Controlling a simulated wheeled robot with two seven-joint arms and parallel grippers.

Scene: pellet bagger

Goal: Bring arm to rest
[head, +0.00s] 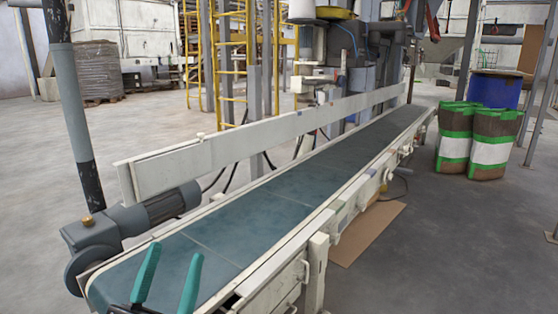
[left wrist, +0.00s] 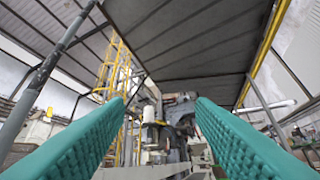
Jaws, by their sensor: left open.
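My left gripper (head: 168,281) shows at the bottom left of the head view, in front of the near end of the conveyor. Its two teal fingers are apart with nothing between them. In the left wrist view the same ridged fingers (left wrist: 160,118) stand wide apart, pointing toward the bagging machine and the roof. My right gripper is in neither view.
The conveyor (head: 215,240) runs from the near left to the back right, its belt empty. A motor (head: 135,220) juts from its left side. Green, white and brown bags (head: 493,145) and a blue drum (head: 495,90) stand at right. A cardboard sheet (head: 365,235) lies beside the conveyor.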

